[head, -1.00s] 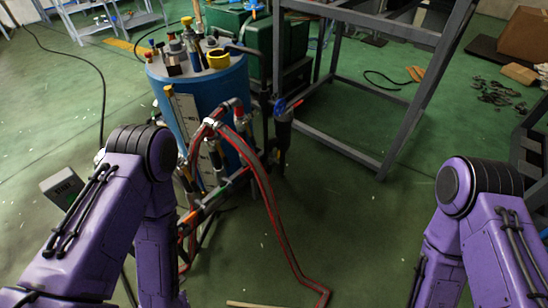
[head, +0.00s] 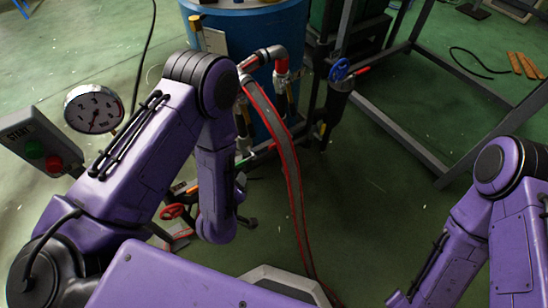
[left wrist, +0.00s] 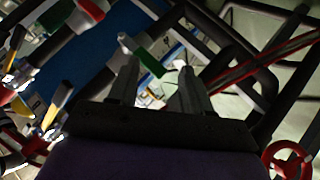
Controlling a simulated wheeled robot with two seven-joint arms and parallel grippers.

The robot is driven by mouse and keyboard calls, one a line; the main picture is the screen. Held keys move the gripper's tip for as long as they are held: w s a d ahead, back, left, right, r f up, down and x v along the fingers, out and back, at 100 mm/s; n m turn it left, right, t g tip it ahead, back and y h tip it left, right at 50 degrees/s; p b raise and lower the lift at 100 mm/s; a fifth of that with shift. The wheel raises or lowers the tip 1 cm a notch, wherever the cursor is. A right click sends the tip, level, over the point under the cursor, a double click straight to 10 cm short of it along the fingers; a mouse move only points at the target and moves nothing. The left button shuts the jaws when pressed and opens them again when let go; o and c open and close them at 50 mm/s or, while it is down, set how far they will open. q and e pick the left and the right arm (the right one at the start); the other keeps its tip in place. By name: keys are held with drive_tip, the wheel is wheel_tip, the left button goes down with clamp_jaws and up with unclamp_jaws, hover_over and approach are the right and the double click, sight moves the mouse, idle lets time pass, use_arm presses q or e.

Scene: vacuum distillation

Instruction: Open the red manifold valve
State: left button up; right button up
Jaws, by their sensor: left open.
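A red valve handwheel (head: 173,211) shows low in the head view, on the pipework left of my left forearm, partly hidden by the arm. In the left wrist view a red handwheel (left wrist: 287,160) is at the lower right corner, off to the side of my fingers. More red parts (left wrist: 16,145) show at the left edge of that view; I cannot tell which is the task's valve. My left gripper (left wrist: 158,64) is open, with nothing held. A green bar (left wrist: 150,59) lies beyond its fingertips. My right gripper is out of sight.
A blue drum (head: 236,35) stands behind the pipes. A red-edged grey hose (head: 287,160) runs down to the floor. A pressure gauge (head: 94,109) and a start box (head: 43,142) stand at left. A blue-handled valve (head: 340,69) and grey frame (head: 400,135) are at right.

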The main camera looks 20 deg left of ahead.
sight(275, 147)
use_arm(q)
drive_tip(key=w+d+f+n+t+b, duration=0.3)
drive_tip(key=w+d+n+t+b, duration=0.45)
drive_tip(key=w+b, duration=0.2)
drive_tip(key=shift+g, duration=0.45)
drive_tip(key=w, duration=0.3)
drive_tip(key=w+b, duration=0.1)
drive_tip(key=w, duration=0.2)
drive_tip(key=w+a, duration=0.1)
drive_tip(key=w, duration=0.3)
drive_tip(key=shift+r+b, duration=0.3)
drive_tip(key=shift+b, duration=0.05)
clamp_jaws()
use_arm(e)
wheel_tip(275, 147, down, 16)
